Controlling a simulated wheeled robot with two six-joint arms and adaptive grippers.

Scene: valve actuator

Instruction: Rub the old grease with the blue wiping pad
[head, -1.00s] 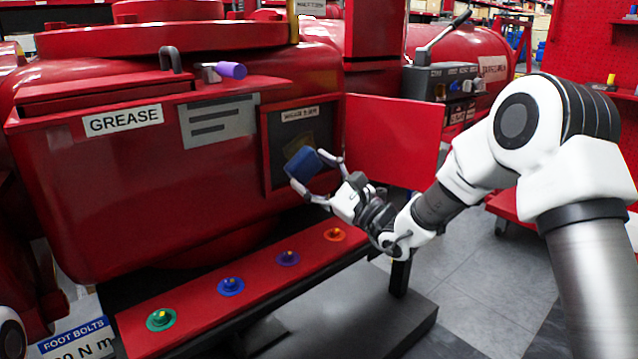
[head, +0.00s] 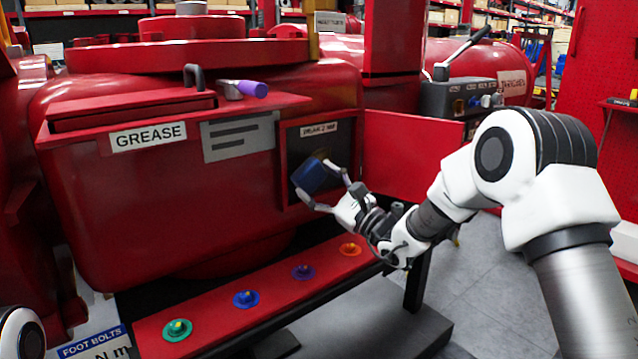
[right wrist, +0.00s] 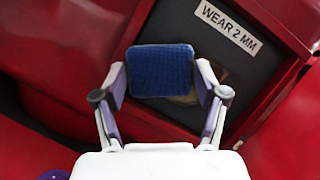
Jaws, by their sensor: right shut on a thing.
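The blue wiping pad (head: 311,176) is held between the fingers of my right gripper (head: 314,179), at the open compartment with a dark back panel (head: 293,147). In the right wrist view the pad (right wrist: 162,70) sits squarely between the fingertips of the gripper (right wrist: 162,82), textured face showing. A brownish patch, seemingly the old grease (right wrist: 186,99), shows just below the pad's lower edge and is mostly hidden by it. Whether the pad touches the panel I cannot tell. My left gripper is not in view.
The red compartment door (head: 408,157) stands open to the right, close to my right arm. A red ledge (head: 215,322) with several coloured knobs runs below.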

